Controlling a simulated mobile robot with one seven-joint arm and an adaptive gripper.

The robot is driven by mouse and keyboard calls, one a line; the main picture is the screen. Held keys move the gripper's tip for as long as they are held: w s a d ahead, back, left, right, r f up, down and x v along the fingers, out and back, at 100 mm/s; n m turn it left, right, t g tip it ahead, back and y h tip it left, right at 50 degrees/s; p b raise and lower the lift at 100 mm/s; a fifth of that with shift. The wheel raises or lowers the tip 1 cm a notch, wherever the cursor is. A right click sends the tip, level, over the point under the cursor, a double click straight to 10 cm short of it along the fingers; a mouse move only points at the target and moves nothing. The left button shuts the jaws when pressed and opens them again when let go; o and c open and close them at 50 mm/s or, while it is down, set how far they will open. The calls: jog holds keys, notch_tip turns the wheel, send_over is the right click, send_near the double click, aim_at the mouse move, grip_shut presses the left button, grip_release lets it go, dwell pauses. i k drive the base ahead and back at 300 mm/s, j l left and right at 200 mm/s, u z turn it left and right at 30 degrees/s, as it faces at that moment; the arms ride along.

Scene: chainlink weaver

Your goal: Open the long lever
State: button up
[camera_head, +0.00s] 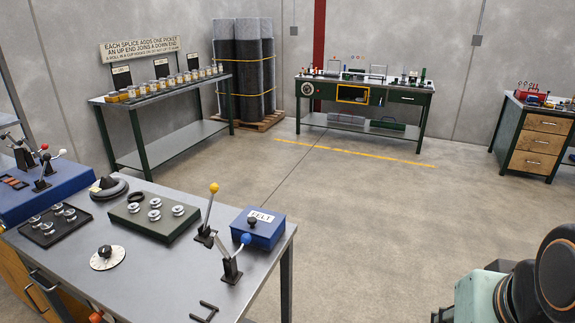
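On the near metal bench (150,270) a long lever with a yellow knob (210,207) rises from a black bracket, leaning slightly right. It looks longer than the shorter lever with a blue knob (239,250), which stands in front of it on its own black bracket. Further levers with red, white and black knobs (42,172) stand on a blue unit at the left edge. No label in view says which is the long lever. My gripper is not in view; only parts of my arm show at the bottom right.
A blue FELT box (258,228) sits right beside the levers. A green-grey box with round metal parts (155,215), a dial (107,258) and a black handle (204,312) share the bench. Open floor (350,220) lies right of it; a workbench (365,91) stands behind.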

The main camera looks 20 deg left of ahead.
aim_at(214, 188)
jog(key=i+u, duration=0.15)
jog(key=u, duration=0.2)
jog(key=i+l+u, duration=0.1)
jog(key=u, duration=0.3)
jog(key=i+l+u, duration=0.1)
jog(key=u, duration=0.25)
